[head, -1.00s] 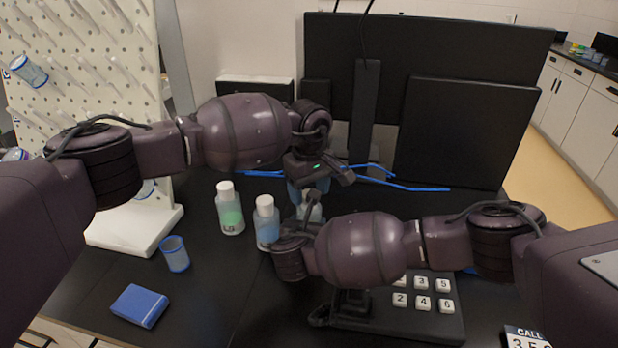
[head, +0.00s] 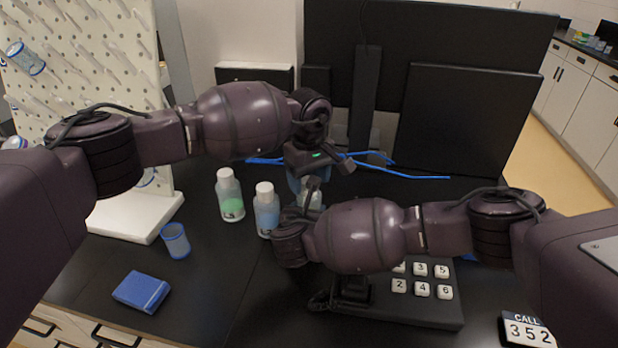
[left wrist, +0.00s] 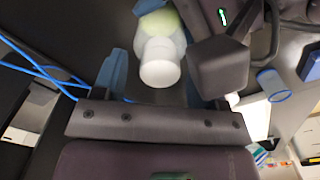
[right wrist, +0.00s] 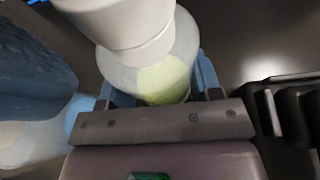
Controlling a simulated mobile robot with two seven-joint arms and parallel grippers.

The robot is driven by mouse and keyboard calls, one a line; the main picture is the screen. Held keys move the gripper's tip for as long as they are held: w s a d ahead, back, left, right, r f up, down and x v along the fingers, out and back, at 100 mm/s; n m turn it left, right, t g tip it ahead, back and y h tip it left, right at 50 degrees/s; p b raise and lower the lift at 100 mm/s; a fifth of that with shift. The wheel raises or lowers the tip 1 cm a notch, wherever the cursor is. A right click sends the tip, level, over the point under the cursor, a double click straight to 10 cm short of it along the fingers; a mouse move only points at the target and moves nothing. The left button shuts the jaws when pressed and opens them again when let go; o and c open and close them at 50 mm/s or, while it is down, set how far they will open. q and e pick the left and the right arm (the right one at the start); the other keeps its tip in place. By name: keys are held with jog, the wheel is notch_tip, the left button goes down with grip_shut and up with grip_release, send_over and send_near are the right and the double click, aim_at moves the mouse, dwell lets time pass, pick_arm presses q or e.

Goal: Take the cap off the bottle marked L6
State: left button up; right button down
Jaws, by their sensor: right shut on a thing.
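A clear bottle with yellow-green liquid (right wrist: 165,80) stands between the fingers of my right gripper (right wrist: 158,88), which is shut on its body. Its white cap (right wrist: 125,25) is on it. In the head view the bottle (head: 313,197) is partly hidden by both grippers. In the left wrist view its cap (left wrist: 160,70) lies between the fingers of my left gripper (left wrist: 152,88), with gaps at the sides; this gripper is open, above the bottle. I cannot read L6 on any label.
A green-liquid bottle (head: 230,195) and a blue-liquid bottle (head: 266,212), both white-capped, stand close to the left. A numbered keypad (head: 440,310) lies right front. A blue-rimmed cup (head: 175,241), a blue box (head: 142,292) and a pegboard (head: 90,60) are at left. Dark panels (head: 465,120) stand behind.

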pick_arm(q)
jog(key=shift+r, duration=0.15)
jog(key=shift+r, duration=2.1)
pick_arm(e)
jog(key=shift+c, duration=1.1)
grip_release()
